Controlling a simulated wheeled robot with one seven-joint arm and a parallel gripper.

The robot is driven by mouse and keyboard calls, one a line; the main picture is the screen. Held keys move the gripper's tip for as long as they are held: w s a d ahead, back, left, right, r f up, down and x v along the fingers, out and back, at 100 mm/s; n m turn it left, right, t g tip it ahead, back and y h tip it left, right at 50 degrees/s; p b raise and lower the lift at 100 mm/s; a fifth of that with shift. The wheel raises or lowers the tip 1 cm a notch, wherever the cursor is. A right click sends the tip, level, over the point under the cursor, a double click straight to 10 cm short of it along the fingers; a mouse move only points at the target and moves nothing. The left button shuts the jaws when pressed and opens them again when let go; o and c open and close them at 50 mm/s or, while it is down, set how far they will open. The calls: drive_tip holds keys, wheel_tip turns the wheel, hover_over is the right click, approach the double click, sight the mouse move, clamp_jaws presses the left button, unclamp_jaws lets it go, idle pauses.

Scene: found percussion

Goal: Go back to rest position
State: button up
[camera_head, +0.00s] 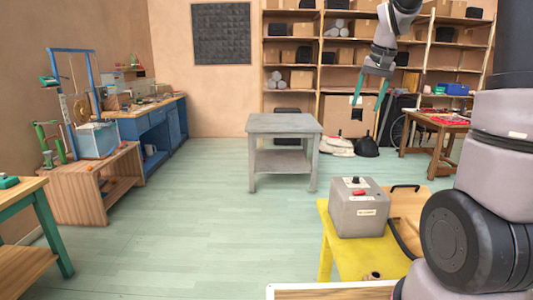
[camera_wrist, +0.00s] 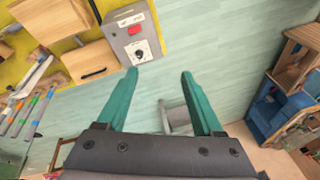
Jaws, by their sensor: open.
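My gripper (camera_head: 371,90) is raised in the upper right of the head view, in front of the shelves. Its two green fingers point down, spread apart with nothing between them. The wrist view also shows my gripper (camera_wrist: 160,80) open and empty. Below it in the head view, a grey box (camera_head: 358,211) with a red button stands on a yellow table (camera_head: 342,258). The grey box shows in the wrist view (camera_wrist: 134,42) too, beyond the left finger and apart from it.
A grey table (camera_head: 284,124) stands mid-floor. A blue workbench (camera_head: 150,124) and a wooden stand (camera_head: 92,196) are at the left. Shelves with boxes line the back wall. A wooden table (camera_head: 435,127) is at the right. Green floor (camera_head: 220,230) is clear in the middle.

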drive_tip(key=s+a+r+t, duration=0.2)
drive_tip(key=s, duration=1)
drive_tip(key=s+a+r+t, duration=0.1)
drive_tip(key=s+a+t, duration=0.1)
drive_tip(key=s, duration=1)
drive_tip(key=shift+s+a+r+y, duration=0.35)
drive_tip(key=shift+a+r+y, duration=0.05)
drive_tip(key=shift+a, duration=0.3)
